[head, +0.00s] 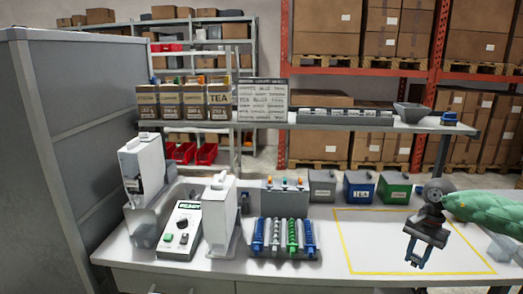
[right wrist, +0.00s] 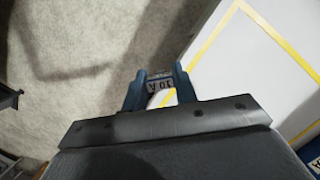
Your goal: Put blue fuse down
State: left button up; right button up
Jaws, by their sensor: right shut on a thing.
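The fuse sits between the two blue-grey fingers (right wrist: 158,82). In the head view it is too small to make out clearly. In the wrist view the fingertips show against the table's edge, with floor to the left. My left gripper is not in view.
Grey, blue and green bins (head: 393,189) stand behind the outlined area. A rack of blue and green coil dispensers (head: 283,237) stands left of it. White machines and a control box (head: 180,232) are further left. The outlined area looks bare.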

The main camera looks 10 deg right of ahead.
jog(key=a+f+n+h, duration=0.1)
jog(key=a+f+n, duration=0.3)
jog(key=a, duration=0.7)
jog(key=a+f+n+g+h, duration=0.1)
jog(key=a+f+n, duration=0.3)
jog(key=a, duration=0.6)
jog(key=a+f+n, duration=0.3)
jog(key=a+f, duration=0.2)
jog(key=a, duration=0.6)
jog(key=shift+w+a+n+g+h, duration=0.3)
jog(key=shift+w+n+h, duration=0.1)
jog(key=shift+w, duration=0.05)
